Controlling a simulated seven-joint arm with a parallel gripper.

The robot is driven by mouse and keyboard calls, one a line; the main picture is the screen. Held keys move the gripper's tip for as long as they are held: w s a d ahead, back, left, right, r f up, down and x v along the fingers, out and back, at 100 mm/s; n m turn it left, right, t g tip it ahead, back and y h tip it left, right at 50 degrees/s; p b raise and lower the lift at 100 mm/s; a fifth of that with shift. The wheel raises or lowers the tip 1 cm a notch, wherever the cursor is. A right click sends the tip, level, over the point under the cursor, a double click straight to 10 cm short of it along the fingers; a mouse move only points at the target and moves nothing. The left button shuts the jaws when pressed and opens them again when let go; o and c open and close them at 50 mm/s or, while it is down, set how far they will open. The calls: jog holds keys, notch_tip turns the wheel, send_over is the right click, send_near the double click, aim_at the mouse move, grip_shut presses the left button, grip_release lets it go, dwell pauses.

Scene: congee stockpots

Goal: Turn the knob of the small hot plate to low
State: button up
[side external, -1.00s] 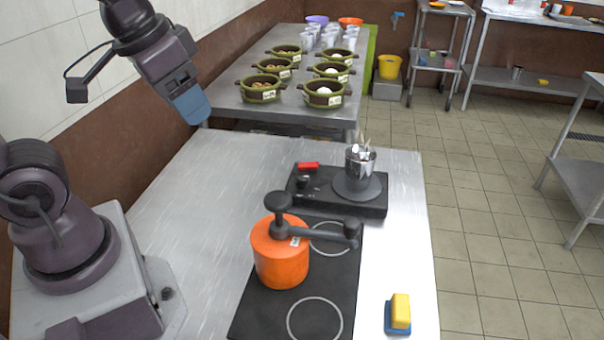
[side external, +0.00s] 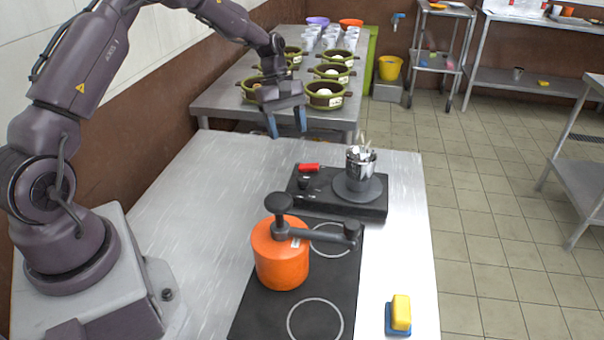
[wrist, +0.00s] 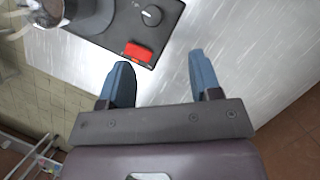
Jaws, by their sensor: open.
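The small black hot plate (side external: 338,204) stands on the steel table, with a round burner holding a metal cup of utensils (side external: 360,168). Its dark knob (side external: 304,182) is on the left part of the top. In the wrist view the knob (wrist: 152,16) shows a white pointer line; I cannot read its setting. A red piece (side external: 309,168) lies at the hot plate's back left corner, and it also shows in the wrist view (wrist: 138,52). My gripper (side external: 287,122) is open and empty, above and behind the hot plate, apart from the knob. Its blue fingers (wrist: 159,63) show in the wrist view.
An orange pot (side external: 281,255) with a long dark handle stands on a black two-ring cooktop (side external: 258,305) in front. A yellow block on a blue base (side external: 399,315) is at front right. Several green bowls (side external: 324,94) stand on the back table. The left table surface is clear.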

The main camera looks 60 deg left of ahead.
aim_at(303, 177)
jog(key=d+f, duration=0.1)
jog(key=f, duration=0.2)
jog(key=d+f+n, duration=0.1)
jog(key=d+f, duration=0.1)
jog(key=f, duration=0.2)
jog(key=d+f+n, duration=0.1)
jog(key=d+f, duration=0.1)
jog(key=f, duration=0.1)
jog(key=shift+w+f, duration=0.3)
jog(key=shift+w, duration=0.1)
jog(key=c, duration=0.9)
